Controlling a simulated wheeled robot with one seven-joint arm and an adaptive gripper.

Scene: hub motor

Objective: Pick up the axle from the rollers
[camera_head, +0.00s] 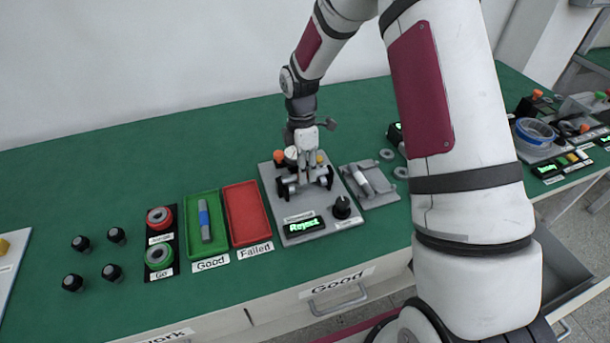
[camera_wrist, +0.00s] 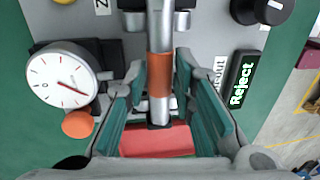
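The axle (camera_wrist: 159,75), a metal shaft with an orange-brown band, lies lengthwise in the wrist view on the test fixture. My gripper (camera_wrist: 159,66) has its teal-padded fingers on either side of the axle, with gaps visible, so it looks open around it. In the head view my gripper (camera_head: 307,174) is down at the fixture plate (camera_head: 275,207), between the dark rollers (camera_head: 284,187). The axle is mostly hidden there by the gripper.
A dial gauge (camera_wrist: 60,77) with an orange knob stands close beside the left finger. The display (camera_head: 304,226) reads Reject. Left are the red Failed tray (camera_head: 248,228), empty, and the green Good tray (camera_head: 208,251) holding an axle. A grey holder (camera_head: 376,182) stands right.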

